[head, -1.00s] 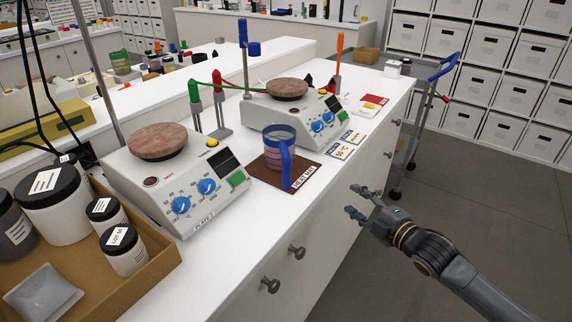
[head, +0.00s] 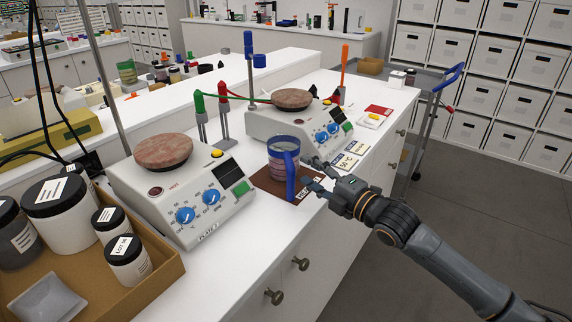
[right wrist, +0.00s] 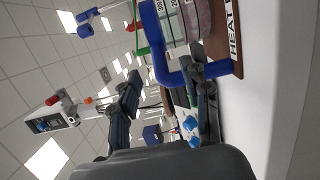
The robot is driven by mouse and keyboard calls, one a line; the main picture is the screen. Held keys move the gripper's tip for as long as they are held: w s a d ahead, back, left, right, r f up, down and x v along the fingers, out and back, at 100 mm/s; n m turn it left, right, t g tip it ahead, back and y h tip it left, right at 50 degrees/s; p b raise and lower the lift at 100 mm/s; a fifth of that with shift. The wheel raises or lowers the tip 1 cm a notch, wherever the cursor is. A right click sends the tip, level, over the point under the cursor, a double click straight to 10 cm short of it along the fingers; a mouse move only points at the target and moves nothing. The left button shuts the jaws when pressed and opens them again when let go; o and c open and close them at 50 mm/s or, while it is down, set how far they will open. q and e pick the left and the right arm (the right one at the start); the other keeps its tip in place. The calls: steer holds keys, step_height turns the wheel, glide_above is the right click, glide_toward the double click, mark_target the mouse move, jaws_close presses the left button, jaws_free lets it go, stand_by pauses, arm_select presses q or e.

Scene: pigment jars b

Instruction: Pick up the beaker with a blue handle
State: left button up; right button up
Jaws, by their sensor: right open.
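The beaker (head: 281,158) is clear, with a blue rim band, a blue handle (head: 291,178) and pinkish contents. It stands upright on a brown heat mat (head: 266,182) between two hot plates. My right gripper (head: 310,174) is open at the handle side of the beaker, its fingers pointing at the handle. In the right wrist view the blue handle (right wrist: 154,42) is just ahead of the fingers, and one finger overlaps its lower end. I cannot tell whether they touch. The gripper hides part of the mat's label. My left gripper is not in view.
One hot plate (head: 183,200) stands left of the beaker and another (head: 300,128) behind it. Blue, red, green and orange stands rise behind them. A cardboard tray (head: 165,262) of jars sits front left. Cards (head: 351,155) lie to the right of the mat.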

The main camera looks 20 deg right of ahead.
mark_target(295, 162)
steer(key=p+x, duration=0.1)
steer(key=x, duration=0.4)
steer(key=shift+s+a+r, duration=0.1)
steer(key=shift+r, duration=0.1)
steer(key=shift+w+a+f, duration=0.1)
steer(key=shift+w+a, duration=0.05)
steer(key=shift+w, duration=0.15)
steer(key=shift+c, duration=0.4)
jaws_close()
